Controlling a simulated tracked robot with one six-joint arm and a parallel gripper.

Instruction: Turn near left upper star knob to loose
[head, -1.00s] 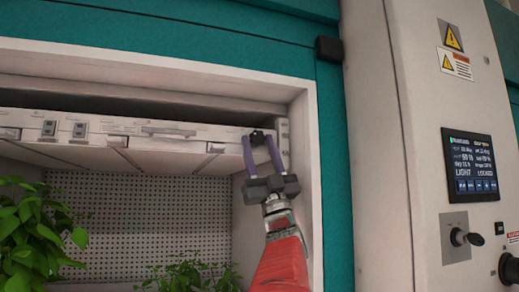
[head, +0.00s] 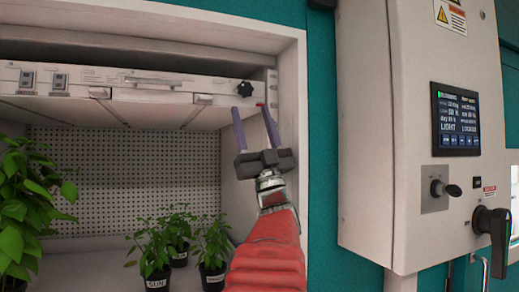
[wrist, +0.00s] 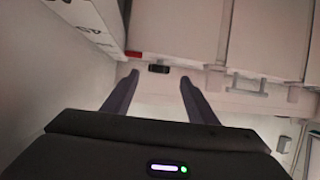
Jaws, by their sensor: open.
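The black star knob (head: 245,88) sits on the front of the white light panel, near its right end. My gripper (head: 252,108) is open and empty. In the head view its two purple fingers point up, with the tips just below the knob and the left tip nearly under it. In the wrist view the open fingers (wrist: 159,77) reach toward the panel. A small dark part (wrist: 159,68) shows between and beyond the tips there; I cannot tell for certain that it is the knob.
The white light panel (head: 150,84) spans the chamber opening. The chamber's right wall and frame (head: 292,120) stand close to my gripper. Potted plants (head: 155,240) stand below. A control cabinet (head: 400,130) with a screen is at the right.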

